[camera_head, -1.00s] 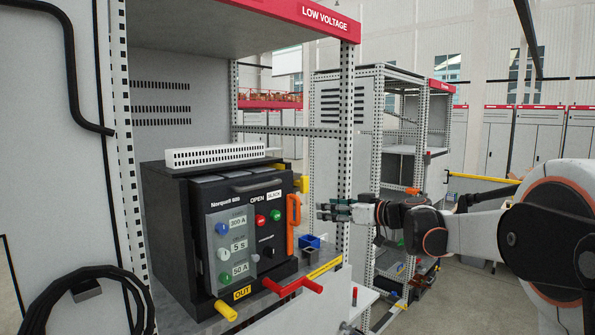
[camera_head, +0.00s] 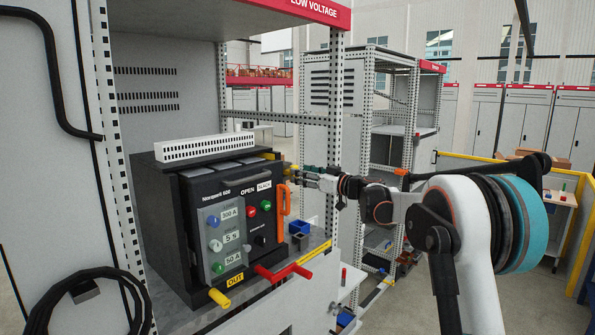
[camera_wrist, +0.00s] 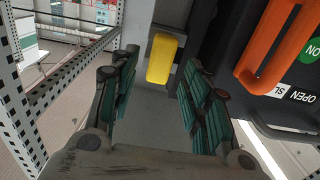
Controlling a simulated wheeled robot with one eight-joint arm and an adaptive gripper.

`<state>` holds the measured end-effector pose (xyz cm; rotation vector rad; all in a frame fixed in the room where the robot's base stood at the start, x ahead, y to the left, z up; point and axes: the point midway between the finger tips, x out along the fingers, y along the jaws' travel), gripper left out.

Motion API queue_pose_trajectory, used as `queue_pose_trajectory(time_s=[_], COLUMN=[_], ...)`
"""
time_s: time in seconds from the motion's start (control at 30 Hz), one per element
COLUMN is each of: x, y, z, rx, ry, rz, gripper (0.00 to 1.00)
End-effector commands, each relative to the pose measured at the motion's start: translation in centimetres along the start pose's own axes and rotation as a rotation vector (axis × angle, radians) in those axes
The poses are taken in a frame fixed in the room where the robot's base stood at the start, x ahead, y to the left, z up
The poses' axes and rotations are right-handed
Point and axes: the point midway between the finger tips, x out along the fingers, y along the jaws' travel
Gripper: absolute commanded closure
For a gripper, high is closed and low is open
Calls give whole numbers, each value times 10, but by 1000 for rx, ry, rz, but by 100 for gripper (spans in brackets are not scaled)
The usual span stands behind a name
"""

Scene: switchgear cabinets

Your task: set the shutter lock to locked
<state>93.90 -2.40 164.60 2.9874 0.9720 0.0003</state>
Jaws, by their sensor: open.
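The black breaker unit (camera_head: 160,218) sits in the open cabinet, its front marked OPEN. A yellow tab (camera_wrist: 166,58) on its right side appears to be the shutter lock; no lock label is readable. In the head view the tab is mostly hidden behind my fingertips. My gripper (camera_head: 296,172) is at the right side of the breaker, beside the orange handle (camera_head: 283,200). In the wrist view my gripper (camera_wrist: 157,88) is open, with green-padded fingers on either side of the tab. Contact with the tab cannot be told.
The orange handle (camera_wrist: 268,45) is close to the right finger. A perforated cabinet post (camera_head: 334,130) stands close to my wrist. Red handles (camera_head: 283,272) and a yellow handle (camera_head: 219,297) stick out below the breaker front. A blue bin (camera_head: 299,227) sits below my gripper.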

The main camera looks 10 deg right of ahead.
Motion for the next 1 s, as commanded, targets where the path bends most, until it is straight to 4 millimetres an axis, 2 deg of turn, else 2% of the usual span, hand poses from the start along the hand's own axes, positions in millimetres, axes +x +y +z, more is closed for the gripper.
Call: queue_pose_trajectory(time_s=[0.1, 0.23, 0.6, 0.8, 1.0], x=[17, 27, 31, 31, 29], y=[0, 0, 0, 0, 1], z=[-1, -1, 0, 0, 0], rx=[0, 0, 0, 0, 0], ry=[0, 0, 0, 0, 0], rz=[0, 0, 1, 1, 1], gripper=[57, 57, 57, 100, 100])
